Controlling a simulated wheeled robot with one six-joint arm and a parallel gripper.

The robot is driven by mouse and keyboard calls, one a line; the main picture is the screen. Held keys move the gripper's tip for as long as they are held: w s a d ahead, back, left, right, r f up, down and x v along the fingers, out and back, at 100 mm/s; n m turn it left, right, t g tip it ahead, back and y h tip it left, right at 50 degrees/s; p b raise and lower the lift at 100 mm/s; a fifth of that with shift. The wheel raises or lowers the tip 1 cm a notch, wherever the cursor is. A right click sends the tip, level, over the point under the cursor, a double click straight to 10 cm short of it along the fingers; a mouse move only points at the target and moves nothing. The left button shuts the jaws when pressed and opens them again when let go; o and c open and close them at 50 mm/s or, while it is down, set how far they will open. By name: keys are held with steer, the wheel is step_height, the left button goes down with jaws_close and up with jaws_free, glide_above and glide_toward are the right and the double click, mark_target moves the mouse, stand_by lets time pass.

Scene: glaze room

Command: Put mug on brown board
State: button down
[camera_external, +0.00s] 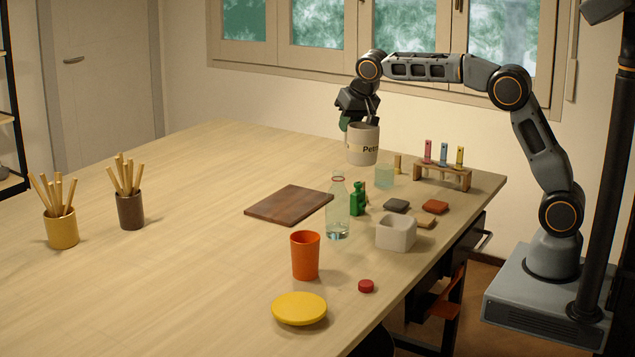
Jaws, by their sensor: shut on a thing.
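A cream mug (361,146) with dark lettering hangs upright below my gripper (359,119) at the far side of the table. My gripper points down and is shut on the mug near its rim; the exact contact of the fingers is partly hidden. The mug appears held above the tabletop, though its height is hard to judge. The brown board (290,204) lies flat in the middle of the table, nearer the camera and left of the mug. Its top is bare.
A clear bottle (337,212) and a green bottle (357,199) stand just right of the board.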

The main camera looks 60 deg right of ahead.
steer(key=shift+w+f, duration=0.25)
steer(key=shift+f, duration=0.15)
steer(key=w+a+f+p, duration=0.1)
steer(key=w+f+p, duration=0.6)
steer(key=w, duration=0.6)
step_height(320, 180, down, 2)
steer(key=shift+f, duration=0.25)
steer(key=shift+w+f+p, duration=0.1)
steer(key=shift+p, duration=0.3)
steer(key=shift+w+f+p, duration=0.15)
steer(key=shift+f+p, duration=0.15)
steer(key=shift+f, duration=1.45)
steer(key=shift+f, duration=0.15)
